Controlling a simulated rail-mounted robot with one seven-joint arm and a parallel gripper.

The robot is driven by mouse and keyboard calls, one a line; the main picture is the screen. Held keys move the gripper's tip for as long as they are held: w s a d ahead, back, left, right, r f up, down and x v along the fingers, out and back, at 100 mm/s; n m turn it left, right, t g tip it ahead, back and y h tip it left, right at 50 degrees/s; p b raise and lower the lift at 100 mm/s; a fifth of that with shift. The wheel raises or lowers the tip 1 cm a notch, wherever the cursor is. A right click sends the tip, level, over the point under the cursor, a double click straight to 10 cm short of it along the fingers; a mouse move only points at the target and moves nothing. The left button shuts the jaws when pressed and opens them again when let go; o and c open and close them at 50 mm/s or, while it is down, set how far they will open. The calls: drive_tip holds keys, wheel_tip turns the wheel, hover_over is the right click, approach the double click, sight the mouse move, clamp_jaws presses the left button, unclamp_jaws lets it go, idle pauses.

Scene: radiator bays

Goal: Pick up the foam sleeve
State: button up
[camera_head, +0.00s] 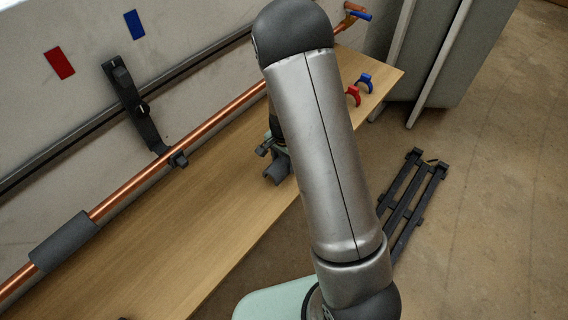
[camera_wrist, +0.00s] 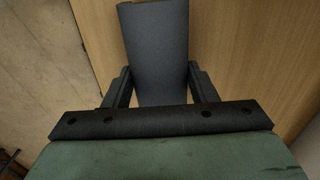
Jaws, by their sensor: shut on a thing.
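A dark grey foam sleeve (camera_wrist: 158,45) lies between the two fingers of my gripper (camera_wrist: 160,78) in the wrist view, with a finger against each long side. Its far end sticks out past the fingertips over the wooden board. In the head view the sleeve (camera_head: 277,169) shows only in part, low over the board beside my arm, which hides most of my gripper. I cannot tell whether the sleeve touches the board. Another dark grey sleeve (camera_head: 64,241) sits around the copper pipe at the left.
The wooden board (camera_head: 205,215) is mostly clear. A copper pipe (camera_head: 130,187) runs along the wall through a black bracket (camera_head: 133,105). Red (camera_head: 353,96) and blue (camera_head: 365,82) clips stand at the board's far end. A dark rack (camera_head: 410,200) lies on the floor at right.

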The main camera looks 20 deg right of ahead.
drive_tip(key=s+a+r, duration=0.1)
drive_tip(key=r, duration=0.1)
drive_tip(key=s+r, duration=0.2)
drive_tip(key=r, duration=0.1)
drive_tip(key=s+a+r+b, duration=0.1)
drive_tip(key=s+r, duration=0.1)
drive_tip(key=shift+a+r, duration=0.35)
drive_tip(key=s+a+r, duration=0.3)
drive_tip(key=s, duration=0.4)
drive_tip(key=shift+s+a+r+b, duration=0.25)
drive_tip(key=shift+s+a+b, duration=0.1)
drive_tip(key=shift+b, duration=0.1)
drive_tip(key=shift+w, duration=0.1)
